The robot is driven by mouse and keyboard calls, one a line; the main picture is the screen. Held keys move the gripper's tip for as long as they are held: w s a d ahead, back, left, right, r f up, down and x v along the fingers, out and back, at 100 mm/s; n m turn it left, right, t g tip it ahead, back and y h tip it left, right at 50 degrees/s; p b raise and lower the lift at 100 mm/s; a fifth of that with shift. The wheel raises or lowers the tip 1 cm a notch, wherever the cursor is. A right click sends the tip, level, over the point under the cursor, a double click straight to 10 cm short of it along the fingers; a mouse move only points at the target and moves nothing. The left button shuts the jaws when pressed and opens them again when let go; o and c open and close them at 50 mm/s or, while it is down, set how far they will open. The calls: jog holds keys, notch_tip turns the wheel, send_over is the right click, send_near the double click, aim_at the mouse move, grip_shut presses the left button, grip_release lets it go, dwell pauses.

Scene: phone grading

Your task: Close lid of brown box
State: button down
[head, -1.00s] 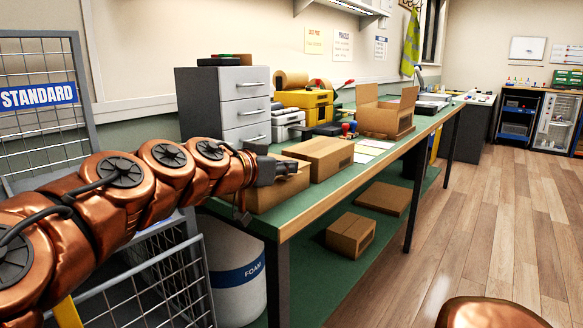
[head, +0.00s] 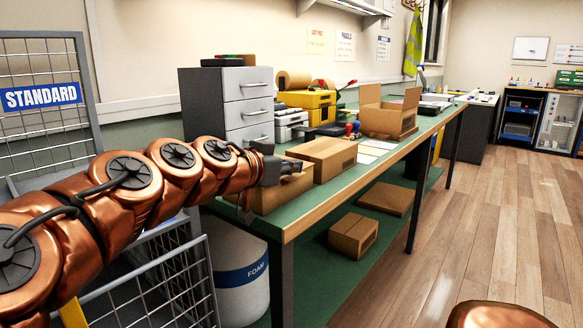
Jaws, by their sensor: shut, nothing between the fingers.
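My gripper (head: 296,166) is shut and empty, at the near end of the green bench. It is just over the top of a brown box (head: 278,202), partly hidden behind my arm; I cannot tell whether it touches it. A second brown box (head: 322,158) stands just beyond, with its top flat and shut. Farther along the bench, a brown box with raised flaps (head: 388,122) stands open. The frames do not show which brown box the task means.
A grey drawer unit (head: 228,105) and a yellow case (head: 308,105) stand at the wall side of the bench. A wire cage (head: 45,90) marked STANDARD and a white FOAM drum (head: 240,285) are close to my arm.

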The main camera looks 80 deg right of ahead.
notch_tip(320, 180, up, 3)
jog(key=shift+f+p, duration=0.1)
jog(key=shift+p, duration=0.8)
jog(key=shift+w+a+r, duration=0.2)
jog(key=shift+a, duration=0.05)
jog(key=v, duration=0.9)
jog(key=shift+a+p, duration=0.2)
jog(key=shift+p, duration=0.25)
jog(key=shift+f, duration=0.1)
